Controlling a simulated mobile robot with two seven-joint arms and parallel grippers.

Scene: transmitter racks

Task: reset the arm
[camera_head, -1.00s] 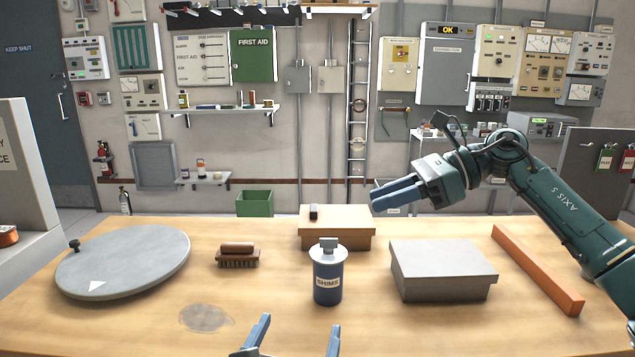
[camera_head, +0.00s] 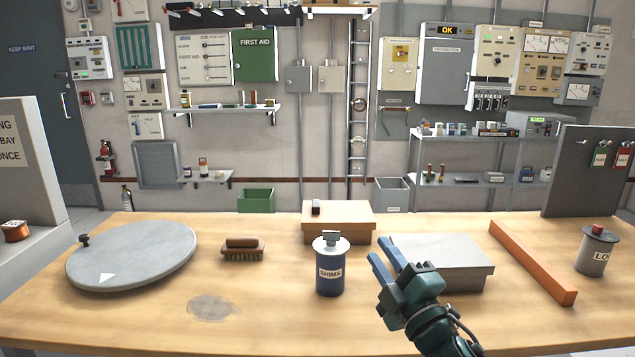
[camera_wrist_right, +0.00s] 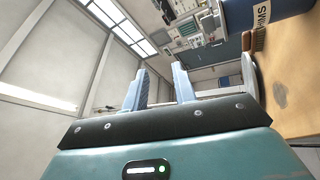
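My right gripper (camera_head: 383,248) is open and empty above the workbench, with its blue fingers pointing up and left. It is just right of the blue SHIMS canister (camera_head: 330,277) and in front of the grey box (camera_head: 450,260), hiding that box's left part. In the right wrist view the two fingers (camera_wrist_right: 159,88) stand apart with nothing between them, and part of the SHIMS canister (camera_wrist_right: 262,10) shows at the top right. My left gripper is in neither current view.
The wooden bench (camera_head: 130,325) also holds a grey round lid (camera_head: 135,258), a brush (camera_head: 243,250), a cardboard box (camera_head: 345,219), an orange bar (camera_head: 530,262) and a grey canister (camera_head: 597,252). The bench's front left and centre are mostly clear.

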